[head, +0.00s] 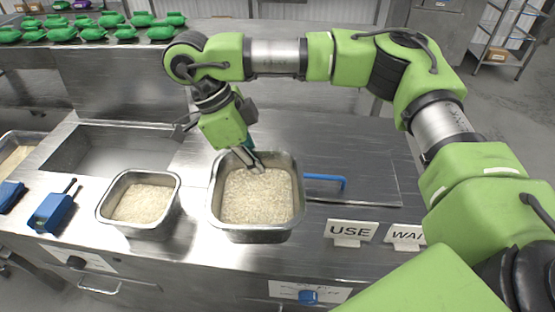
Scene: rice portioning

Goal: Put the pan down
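A steel pan of rice (256,236) is in the middle of the head view, over the front part of the steel counter. My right gripper (253,160) comes down from above at the pan's back rim. One finger shows inside the rim, and the gripper looks shut on the rim. The pan looks about level. I cannot tell for sure whether its base touches the counter. My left gripper is out of view.
An empty well (110,150) lies behind. A blue handle (330,179), a USE sign (351,232) and a second sign (405,236) are to the right. Green items (95,33) line the back left.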

